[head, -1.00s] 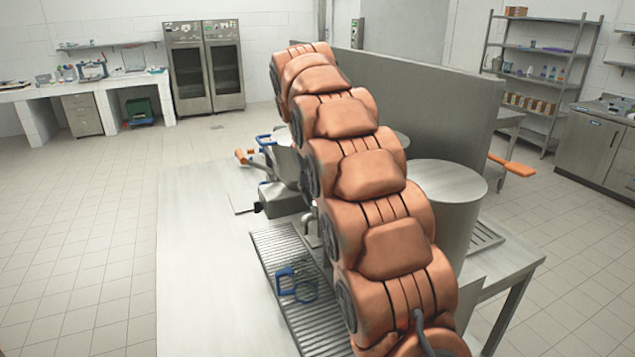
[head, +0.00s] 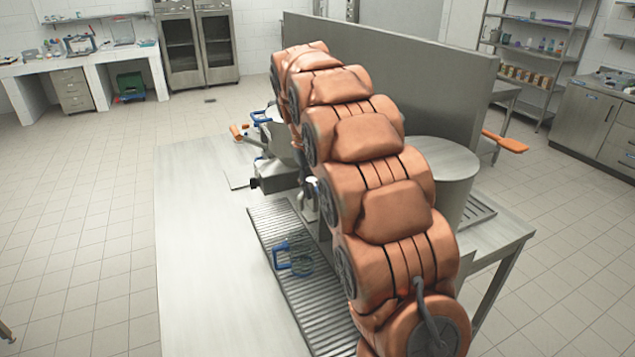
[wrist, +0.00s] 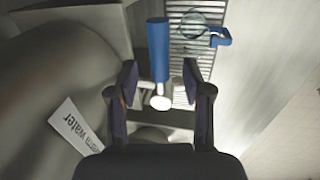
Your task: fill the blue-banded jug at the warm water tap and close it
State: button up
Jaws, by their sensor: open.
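The jug (head: 302,264) is clear, with a blue handle (head: 281,254). It stands on the slotted drip grate (head: 277,222), and it also shows in the wrist view (wrist: 220,37) at the top. A label reading "warm water" (wrist: 75,127) is on a grey rounded vessel at the left of the wrist view. A blue cylindrical tap handle (wrist: 158,48) with a pale round end below it lies ahead of my gripper. My gripper (wrist: 160,80) is open, its two dark fingers spread on either side of the lower tap part; contact cannot be told. My arm hides the tap in the head view.
The steel table (head: 190,240) is bare left of the grate. A large steel cylinder (head: 445,170) stands right of my arm, before a tall grey panel (head: 430,85). An orange handle (head: 240,133) sticks out at the back left. Open floor lies left.

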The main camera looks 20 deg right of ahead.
jog(key=shift+c, duration=0.4)
grip_shut()
jog(key=shift+w+a+f+m+b, duration=0.1)
jog(key=shift+a+m+b, duration=0.25)
jog(key=shift+m+b, duration=0.6)
jog(key=shift+a+r+m+g, duration=0.2)
jog(key=shift+a+m+g, duration=0.1)
jog(key=shift+m, duration=0.55)
jog(key=shift+w+f, duration=0.1)
